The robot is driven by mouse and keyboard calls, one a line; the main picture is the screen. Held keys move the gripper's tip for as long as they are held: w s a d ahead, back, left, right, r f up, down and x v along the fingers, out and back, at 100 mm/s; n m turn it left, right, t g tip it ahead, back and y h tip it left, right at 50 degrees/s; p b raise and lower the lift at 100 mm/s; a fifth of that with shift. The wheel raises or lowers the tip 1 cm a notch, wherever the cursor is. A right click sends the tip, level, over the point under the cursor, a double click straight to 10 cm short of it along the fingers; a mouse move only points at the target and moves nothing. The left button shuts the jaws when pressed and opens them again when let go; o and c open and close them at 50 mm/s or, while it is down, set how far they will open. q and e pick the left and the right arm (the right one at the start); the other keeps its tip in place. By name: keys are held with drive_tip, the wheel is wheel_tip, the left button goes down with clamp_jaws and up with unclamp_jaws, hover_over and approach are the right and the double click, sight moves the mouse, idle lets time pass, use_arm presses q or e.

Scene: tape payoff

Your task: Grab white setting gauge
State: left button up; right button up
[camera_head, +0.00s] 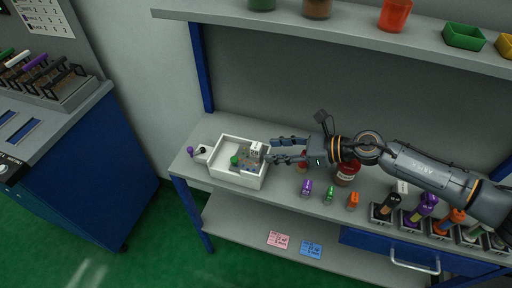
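A small white block with dark marks (256,148), which looks like the white setting gauge, stands at the right side of a white tray (227,180) on the bench. My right gripper (268,150) reaches in from the right, over the tray's right wall. Its two fingers are spread apart, with their tips right beside the block. I cannot tell whether they touch it. A green piece (234,160) and small grey parts lie in the tray. My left gripper is not in view.
Purple (307,188), green (329,194) and orange (352,201) small items stand in front of my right arm. A dark red jar (347,173) is close beside the arm. A shelf (340,36) with containers hangs above. Labelled holders line the bench's right.

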sight(261, 150)
drive_tip(key=shift+w+a+f, duration=0.2)
drive_tip(key=shift+a, duration=0.4)
drive_tip(key=shift+w+a+f, duration=0.1)
drive_tip(key=shift+a, duration=0.2)
drive_tip(key=p+x, duration=0.1)
drive_tip(key=x, duration=0.2)
drive_tip(key=shift+w+a+p, duration=0.15)
drive_tip(key=shift+a+p, duration=0.15)
drive_tip(key=shift+w+a+f, duration=0.1)
drive_tip(key=shift+a+f, duration=0.2)
drive_tip(key=shift+a, duration=0.05)
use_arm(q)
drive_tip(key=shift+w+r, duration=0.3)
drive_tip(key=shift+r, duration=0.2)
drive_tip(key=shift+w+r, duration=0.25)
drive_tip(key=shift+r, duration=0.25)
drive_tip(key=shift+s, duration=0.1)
use_arm(e)
clamp_jaws()
